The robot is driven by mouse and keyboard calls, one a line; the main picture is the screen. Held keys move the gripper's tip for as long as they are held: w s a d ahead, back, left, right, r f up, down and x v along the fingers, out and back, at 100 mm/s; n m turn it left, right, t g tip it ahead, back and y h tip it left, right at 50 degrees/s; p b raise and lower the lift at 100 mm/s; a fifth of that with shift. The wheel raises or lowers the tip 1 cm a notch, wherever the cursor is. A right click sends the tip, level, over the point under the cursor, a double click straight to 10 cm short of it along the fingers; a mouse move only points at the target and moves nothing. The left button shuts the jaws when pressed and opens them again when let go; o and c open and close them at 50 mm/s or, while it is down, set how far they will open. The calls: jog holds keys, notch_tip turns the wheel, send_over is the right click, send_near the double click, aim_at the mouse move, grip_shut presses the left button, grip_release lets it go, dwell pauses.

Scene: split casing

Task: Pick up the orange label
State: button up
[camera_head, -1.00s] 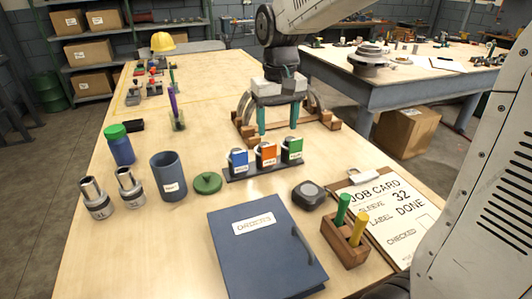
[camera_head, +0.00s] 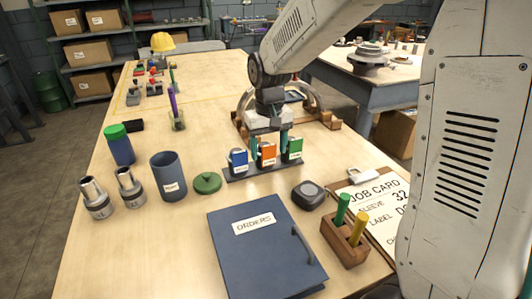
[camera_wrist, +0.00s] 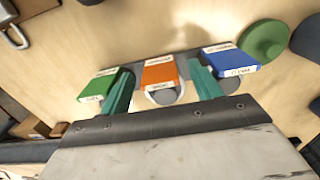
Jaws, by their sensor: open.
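The orange label (camera_head: 267,154) stands in the middle of a dark rack (camera_head: 236,175) between a blue label (camera_head: 238,158) and a green label (camera_head: 291,148). In the wrist view the orange label (camera_wrist: 159,73) lies between my two teal fingers, with the green label (camera_wrist: 99,85) to the left and the blue label (camera_wrist: 230,59) to the right. My gripper (camera_head: 269,148) is open, its fingers one on each side of the orange label, with gaps left between. My gripper also shows in the wrist view (camera_wrist: 162,90). The head view partly hides the fingertips behind the labels.
A wooden cradle (camera_head: 330,120) stands behind the rack. A green lid (camera_head: 207,183), a blue cup (camera_head: 168,177) and a dark round-cornered block (camera_head: 307,195) are near it. A blue ORDERS folder (camera_head: 250,255) lies in front, beside a wooden peg block (camera_head: 343,246).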

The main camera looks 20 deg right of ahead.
aim_at(270, 150)
jog(key=c, duration=1.1)
jog(key=shift+r, duration=0.15)
jog(key=shift+r, duration=0.3)
jog(key=r, duration=0.3)
jog(key=shift+s, duration=0.3)
jog(key=s+d+r, duration=0.1)
jog(key=s, duration=1.4)
jog(key=shift+s+r, duration=0.2)
jog(key=shift+r, duration=2.1)
